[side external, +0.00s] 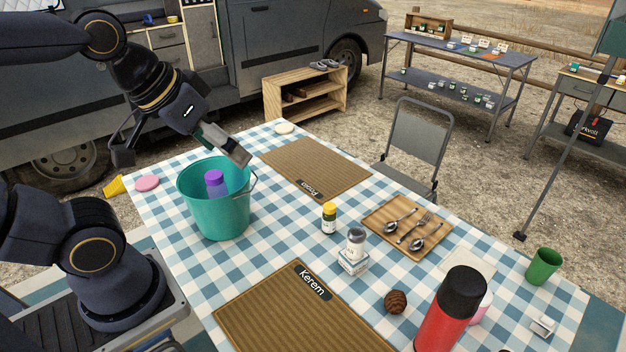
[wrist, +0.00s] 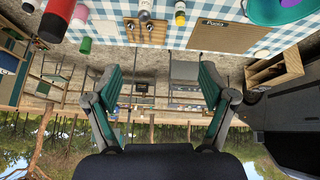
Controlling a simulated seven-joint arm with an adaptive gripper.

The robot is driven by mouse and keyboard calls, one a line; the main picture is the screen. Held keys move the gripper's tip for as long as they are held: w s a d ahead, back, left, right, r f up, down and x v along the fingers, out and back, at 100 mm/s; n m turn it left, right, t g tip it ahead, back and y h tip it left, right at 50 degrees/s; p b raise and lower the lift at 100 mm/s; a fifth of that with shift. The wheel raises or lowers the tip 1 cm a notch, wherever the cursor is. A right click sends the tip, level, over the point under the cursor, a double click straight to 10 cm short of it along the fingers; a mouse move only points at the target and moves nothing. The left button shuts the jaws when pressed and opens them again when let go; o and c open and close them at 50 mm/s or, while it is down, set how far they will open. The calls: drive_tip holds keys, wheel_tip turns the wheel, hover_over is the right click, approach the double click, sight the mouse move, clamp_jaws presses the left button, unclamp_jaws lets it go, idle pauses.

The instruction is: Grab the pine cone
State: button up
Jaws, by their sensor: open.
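The brown pine cone (side external: 395,301) lies on the checked tablecloth near the front of the table in the side view, just left of the red bottle with a black cap (side external: 448,312). I cannot make out the pine cone in the wrist view. My gripper (side external: 236,152) is above and behind the teal bucket, well to the left of and farther back than the pine cone. In the wrist view my gripper (wrist: 159,82) has its two fingers wide apart with nothing between them.
A white shaker (side external: 355,243), a yellow-capped bottle (side external: 329,218) and a wooden cutlery tray (side external: 398,244) stand mid-table. A ribbed placemat (side external: 245,318) lies left of the cone. A green cup (side external: 543,266) stands right.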

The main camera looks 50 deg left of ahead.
drive_tip(key=w+d+r+n+t, duration=0.1)
drive_tip(key=w+d+r+n, duration=0.15)
drive_tip(key=w, duration=0.35)
drive_tip(key=n+g+h, duration=0.2)
drive_tip(key=g, duration=0.4)
hover_over(394, 294)
drive_tip(key=s+a, duration=0.2)
drive_tip(key=a, duration=0.1)
drive_tip(key=s+a+f+x, duration=0.1)
drive_tip(key=s+a+x, duration=0.15)
drive_tip(key=x, duration=1.15)
drive_tip(key=s+a+x, duration=0.1)
drive_tip(key=a+x, duration=0.2)
drive_tip(key=x, duration=2.1)
drive_tip(key=shift+w+d+f, duration=0.1)
drive_tip(key=shift+d+f, duration=0.15)
drive_tip(key=shift+d, duration=0.05)
drive_tip(key=shift+x, duration=3.15)
drive_tip(key=shift+w, duration=0.1)
drive_tip(key=shift+c, duration=0.4)
